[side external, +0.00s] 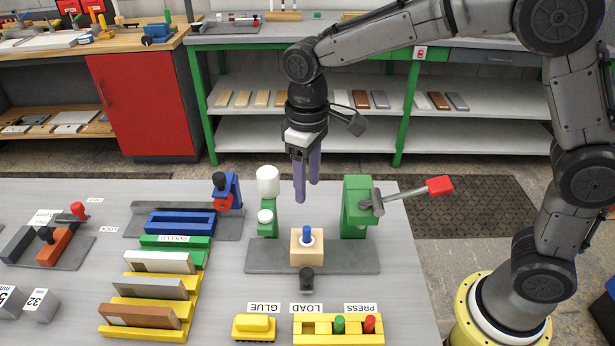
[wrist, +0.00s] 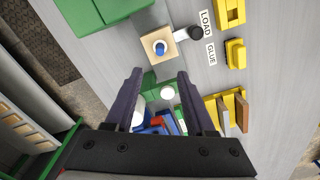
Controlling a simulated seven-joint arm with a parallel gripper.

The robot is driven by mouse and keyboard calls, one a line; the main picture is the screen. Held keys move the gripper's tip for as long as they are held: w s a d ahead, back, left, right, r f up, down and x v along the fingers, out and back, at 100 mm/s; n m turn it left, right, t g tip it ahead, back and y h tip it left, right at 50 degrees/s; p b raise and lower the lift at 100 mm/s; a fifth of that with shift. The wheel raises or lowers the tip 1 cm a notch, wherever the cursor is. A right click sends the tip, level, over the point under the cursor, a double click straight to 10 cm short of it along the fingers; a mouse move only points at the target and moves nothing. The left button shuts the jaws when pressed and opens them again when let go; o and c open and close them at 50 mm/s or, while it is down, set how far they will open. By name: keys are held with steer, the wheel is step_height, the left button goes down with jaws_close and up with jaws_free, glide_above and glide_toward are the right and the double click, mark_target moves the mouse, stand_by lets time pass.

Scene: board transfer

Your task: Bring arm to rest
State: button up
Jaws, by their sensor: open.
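My gripper (side external: 307,178) is open and empty. It hangs fingers down above the far side of the grey fixture plate (side external: 340,258), higher than the wooden block. In the wrist view my gripper (wrist: 158,75) shows two dark fingers spread apart with nothing between their tips. The wooden block (side external: 298,250) with a blue peg (side external: 307,235) sits on the plate behind the LOAD label. In the wrist view the block (wrist: 152,58) lies beyond the fingertips, apart from them.
A green press (side external: 355,205) with a red-handled lever (side external: 438,186) stands right of my gripper. A green glue stand with a white bottle (side external: 268,181) is left. Yellow racks with boards (side external: 155,288) fill the left. A yellow tray (side external: 310,339) with pegs is at the front.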

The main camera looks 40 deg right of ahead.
steer(key=shift+r, duration=0.25)
steer(key=s+d+r+m+t, duration=0.2)
steer(key=s+d+r+t, duration=0.2)
steer(key=s+d+r, duration=0.6)
steer(key=s+d+f+m, duration=0.1)
steer(key=s+f, duration=0.1)
steer(key=s, duration=0.3)
steer(key=s+d+f+t, duration=0.1)
steer(key=s+f, duration=0.1)
steer(key=s, duration=0.4)
steer(key=shift+s+d+f+m+t, duration=0.3)
steer(key=shift+f+m, duration=0.05)
steer(key=shift+m, duration=0.05)
